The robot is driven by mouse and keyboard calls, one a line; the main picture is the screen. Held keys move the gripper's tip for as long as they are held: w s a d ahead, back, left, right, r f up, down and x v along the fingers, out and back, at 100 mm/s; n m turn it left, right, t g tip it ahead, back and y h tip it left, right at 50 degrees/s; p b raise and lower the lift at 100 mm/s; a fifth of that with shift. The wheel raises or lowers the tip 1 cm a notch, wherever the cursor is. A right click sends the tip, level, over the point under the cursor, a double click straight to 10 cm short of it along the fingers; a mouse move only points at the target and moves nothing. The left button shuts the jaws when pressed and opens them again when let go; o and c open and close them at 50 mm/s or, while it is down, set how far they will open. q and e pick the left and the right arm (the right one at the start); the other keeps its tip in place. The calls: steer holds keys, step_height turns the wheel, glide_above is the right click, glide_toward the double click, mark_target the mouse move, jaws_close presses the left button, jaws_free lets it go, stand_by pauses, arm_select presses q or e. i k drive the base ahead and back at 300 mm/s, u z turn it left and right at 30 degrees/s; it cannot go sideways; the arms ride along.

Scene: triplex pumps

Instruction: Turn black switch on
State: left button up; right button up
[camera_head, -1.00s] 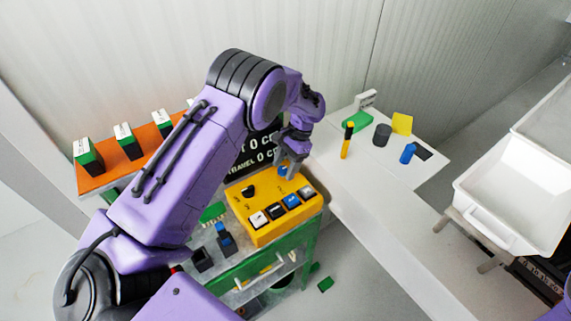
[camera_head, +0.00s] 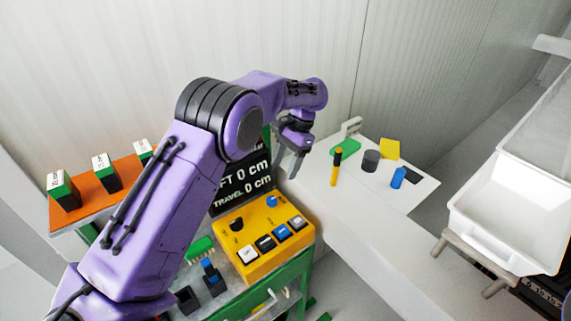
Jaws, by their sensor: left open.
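The yellow control box (camera_head: 228,247) stands on a green-framed bench. On its top are a black knob (camera_head: 236,224) at the left, a blue knob (camera_head: 272,201) at the back right, and a front row of white, black, blue and dark square buttons. The black button (camera_head: 265,243) is second from the left in that row. I cannot tell the position of either black control. My left gripper (camera_head: 292,168) hangs above and behind the box's right back corner, open and empty, apart from the blue knob. My right gripper is out of view.
A black display (camera_head: 243,184) reading 0 cm stands behind the box, partly hidden by my left arm. A white table (camera_head: 318,181) at right holds a marker, dark cylinder and blue bottle. White bins (camera_head: 505,226) stand farther right. Green-and-black blocks sit on an orange shelf (camera_head: 90,208).

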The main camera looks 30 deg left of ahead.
mark_target(237, 225)
steer(key=k, duration=1.5)
